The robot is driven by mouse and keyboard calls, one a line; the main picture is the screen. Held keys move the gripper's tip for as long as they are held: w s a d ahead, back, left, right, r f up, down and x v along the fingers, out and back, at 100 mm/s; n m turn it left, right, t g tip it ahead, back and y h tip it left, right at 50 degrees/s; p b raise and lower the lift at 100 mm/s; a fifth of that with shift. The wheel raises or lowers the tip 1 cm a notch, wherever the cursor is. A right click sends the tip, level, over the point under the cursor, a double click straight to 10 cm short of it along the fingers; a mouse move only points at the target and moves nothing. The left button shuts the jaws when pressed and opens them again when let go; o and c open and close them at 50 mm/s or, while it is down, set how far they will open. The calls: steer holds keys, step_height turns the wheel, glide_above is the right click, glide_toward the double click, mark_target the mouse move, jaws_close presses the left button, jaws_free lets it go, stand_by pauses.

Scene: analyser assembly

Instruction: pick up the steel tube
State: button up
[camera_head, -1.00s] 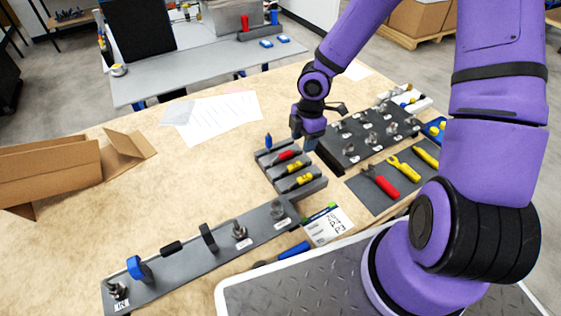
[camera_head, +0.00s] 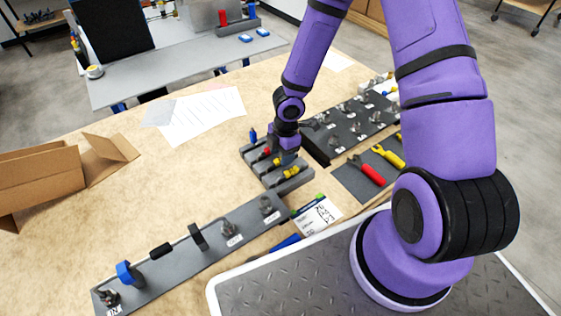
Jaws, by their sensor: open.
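I cannot single out the steel tube for certain. Small metal fittings stand on the long dark front rack (camera_head: 185,258), including one metal piece (camera_head: 228,230) and another (camera_head: 267,206) near its right end. More metal parts stand in rows on the dark back tray (camera_head: 345,128). My gripper (camera_head: 283,156) is open and points down over the grey slotted holder (camera_head: 291,180). It hides part of that holder, which bears red and yellow pieces. Its fingers are small here, and I cannot tell whether they touch anything.
Red-handled pliers (camera_head: 370,172) lie on a dark mat at right. An open cardboard box (camera_head: 45,178) is at left; the middle-left table is bare.

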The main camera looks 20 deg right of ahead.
steer(key=shift+a+f, duration=0.1)
steer(key=shift+f, duration=1.15)
jaws_close()
steer(key=shift+r, duration=0.1)
